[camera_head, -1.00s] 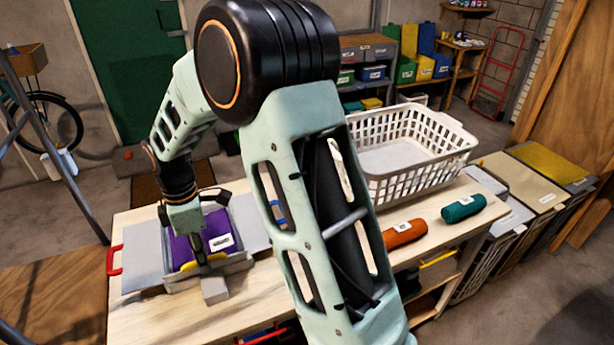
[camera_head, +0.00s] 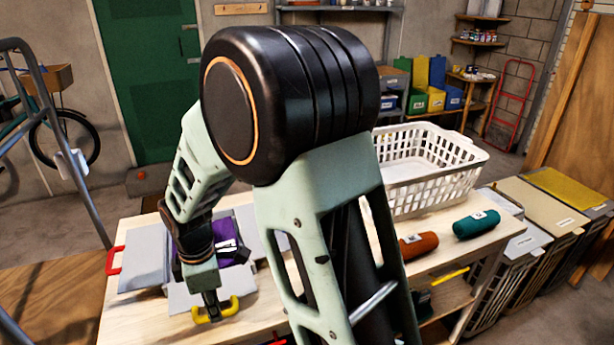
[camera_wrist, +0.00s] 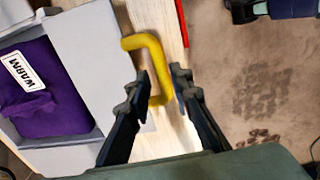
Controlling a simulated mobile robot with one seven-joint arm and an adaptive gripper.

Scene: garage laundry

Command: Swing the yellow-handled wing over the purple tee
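The purple tee (camera_head: 240,255) lies folded on the grey folding board with a white label on top; in the wrist view (camera_wrist: 55,105) the label reads WARM. The grey wing (camera_head: 183,299) with the yellow handle (camera_head: 232,306) extends from the board toward the bench's front edge and looks about flat. In the wrist view the wing (camera_wrist: 95,45) lies beside the tee, not over it. My gripper (camera_wrist: 161,82) has its fingers apart, one on each side of the yellow handle (camera_wrist: 153,55), with small gaps showing. In the head view my arm hides part of the tee and board.
A red handle (camera_head: 115,260) marks the board's left wing (camera_head: 143,258). A white basket (camera_head: 430,185) stands at the bench's back right. An orange roll (camera_head: 418,246) and a teal roll (camera_head: 477,224) lie on the bench's right part. Hampers (camera_head: 545,205) stand beyond its right end.

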